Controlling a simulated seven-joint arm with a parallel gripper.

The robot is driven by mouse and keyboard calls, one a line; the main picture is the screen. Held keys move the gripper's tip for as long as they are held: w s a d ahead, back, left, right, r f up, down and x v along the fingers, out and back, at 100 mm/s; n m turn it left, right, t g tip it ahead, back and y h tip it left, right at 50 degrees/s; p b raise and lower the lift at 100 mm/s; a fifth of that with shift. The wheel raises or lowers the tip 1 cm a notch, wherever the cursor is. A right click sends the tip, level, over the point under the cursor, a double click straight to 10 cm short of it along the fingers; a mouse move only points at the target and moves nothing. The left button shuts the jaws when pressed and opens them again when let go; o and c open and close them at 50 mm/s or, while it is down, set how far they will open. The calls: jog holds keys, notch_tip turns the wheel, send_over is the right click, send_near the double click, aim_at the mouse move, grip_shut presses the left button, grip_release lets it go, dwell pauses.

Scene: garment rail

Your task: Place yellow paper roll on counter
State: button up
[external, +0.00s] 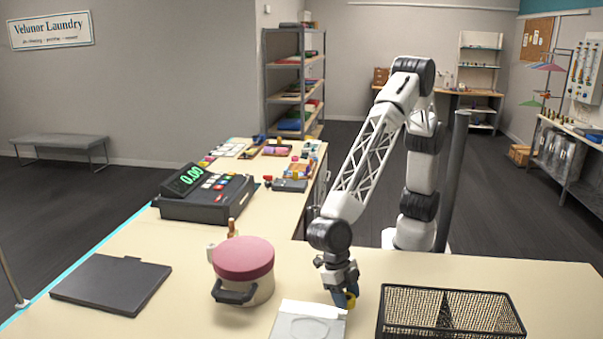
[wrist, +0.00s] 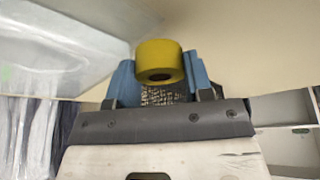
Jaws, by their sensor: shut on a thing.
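The yellow paper roll (wrist: 160,60) sits between the blue fingers of my gripper (wrist: 162,78) in the wrist view, with its dark core hole showing. In the external view my gripper (external: 344,296) points down at the counter (external: 400,268) and is shut on the roll (external: 351,302), which is partly hidden by a finger. The roll is low over the counter, between a pale flat packet and a black wire basket. I cannot tell whether it touches the counter.
The pale packet (external: 308,322) lies just left of my gripper and the wire basket (external: 450,312) stands just right. A pot with a pink lid (external: 243,262) is further left. A cash register (external: 205,194) and dark flat slab (external: 112,284) are beyond. Bare counter lies behind the basket.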

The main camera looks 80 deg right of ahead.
aim_at(347, 297)
jog(key=shift+r, duration=3.1)
